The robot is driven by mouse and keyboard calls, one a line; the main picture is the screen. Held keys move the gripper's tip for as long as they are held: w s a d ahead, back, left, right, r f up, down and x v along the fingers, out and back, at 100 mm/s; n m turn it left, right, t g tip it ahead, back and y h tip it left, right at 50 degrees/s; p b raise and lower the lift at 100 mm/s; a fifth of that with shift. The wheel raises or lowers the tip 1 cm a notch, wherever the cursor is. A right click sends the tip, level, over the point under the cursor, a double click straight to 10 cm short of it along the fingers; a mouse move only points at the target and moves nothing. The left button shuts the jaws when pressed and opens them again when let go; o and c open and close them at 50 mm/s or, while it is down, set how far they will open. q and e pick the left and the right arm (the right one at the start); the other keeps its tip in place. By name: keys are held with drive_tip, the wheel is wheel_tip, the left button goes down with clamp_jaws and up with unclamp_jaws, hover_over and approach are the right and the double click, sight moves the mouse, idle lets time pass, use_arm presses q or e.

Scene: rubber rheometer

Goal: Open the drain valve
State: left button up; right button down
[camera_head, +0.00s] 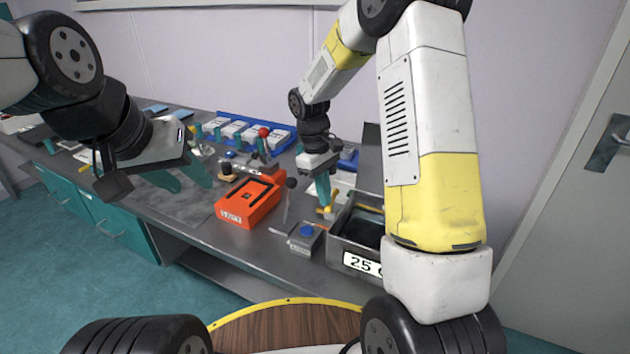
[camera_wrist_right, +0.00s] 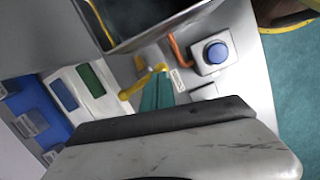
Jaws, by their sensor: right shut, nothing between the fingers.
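The drain valve's yellow handle (camera_head: 325,210) sits low beside the left wall of the metal bath (camera_head: 355,262), which bears a "25 C" label. In the right wrist view the yellow handle (camera_wrist_right: 131,92) lies just in front of my teal fingertips, next to the bath's wall (camera_wrist_right: 150,36). My right gripper (camera_head: 323,200) is shut and empty, pointing down at the handle. It also shows in the right wrist view (camera_wrist_right: 157,88). I cannot tell whether the fingers touch the handle. My left gripper (camera_head: 184,178) is open and empty above the left part of the bench.
A box with a blue button (camera_head: 306,231) stands left of the bath, close to the valve. An orange device (camera_head: 248,203) stands further left. A thin lever with a dark knob (camera_head: 291,183) rises between them. A blue tray (camera_head: 228,118) lies at the back.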

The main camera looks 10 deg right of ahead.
drive_tip(key=shift+s+d+n, duration=0.25)
drive_tip(key=shift+n, duration=0.65)
drive_tip(key=shift+s+d+n, duration=0.1)
drive_tip(key=shift+d+n, duration=0.05)
drive_tip(key=shift+n, duration=0.45)
drive_tip(key=shift+s+d+f+n+t+h, duration=0.1)
drive_tip(key=shift+s+d+n+t+h, duration=0.15)
drive_tip(key=shift+n, duration=0.7)
drive_tip(key=shift+d+n+t+h, duration=0.15)
drive_tip(key=shift+d+n+t, duration=0.15)
drive_tip(key=shift+n, duration=0.65)
drive_tip(key=shift+d+n+t, duration=0.2)
drive_tip(key=shift+d+n, duration=0.05)
drive_tip(key=shift+n, duration=0.75)
drive_tip(key=shift+d+n+t, duration=0.25)
drive_tip(key=shift+n, duration=0.75)
drive_tip(key=shift+d+n+t, duration=0.2)
drive_tip(key=shift+d+n, duration=0.05)
drive_tip(key=shift+n, duration=0.75)
drive_tip(key=shift+w, duration=0.15)
